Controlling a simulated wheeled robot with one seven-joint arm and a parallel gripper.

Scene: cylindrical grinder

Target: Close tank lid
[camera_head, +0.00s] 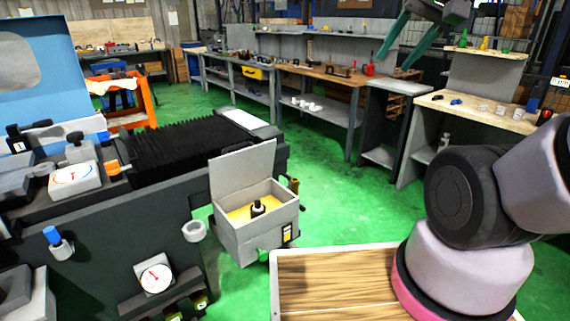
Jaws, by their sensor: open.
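The tank (240,237) is a grey box beside the grinder's front, left of picture centre. Its flat grey lid (243,170) stands open, raised nearly upright along the back left edge. Yellow liquid and a black knob-like part show inside. My gripper (394,63) is at the top right, with two long teal fingers pointing down and spread apart. It is open and empty, high in the picture and well apart from the lid. Its upper part is cut off by the picture's top edge.
The dark grinder (110,225) fills the left, with black bellows and a dial gauge (154,276). A wood-topped surface (335,285) lies at the lower middle. Workbenches with small items line the back. Green floor is free right of the tank.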

